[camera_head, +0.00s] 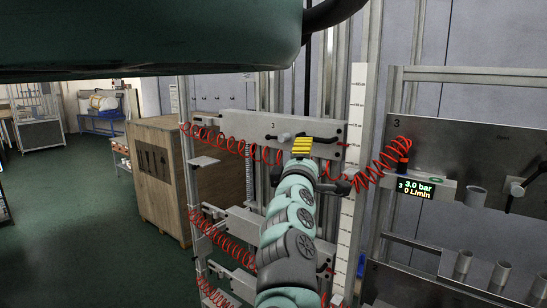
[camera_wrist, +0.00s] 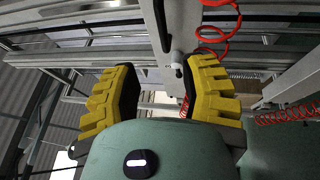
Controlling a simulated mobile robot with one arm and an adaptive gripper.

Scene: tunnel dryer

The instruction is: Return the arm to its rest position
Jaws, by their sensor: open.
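How far the fingers are from the panel I cannot tell.
Red coiled hoses (camera_head: 222,138) hang around the metal frame near my arm. At right are a display (camera_head: 413,189) reading 3.0 bar and 0 L/min, and several upright grey cups (camera_head: 499,273). A wooden crate (camera_head: 160,140) stands at left.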

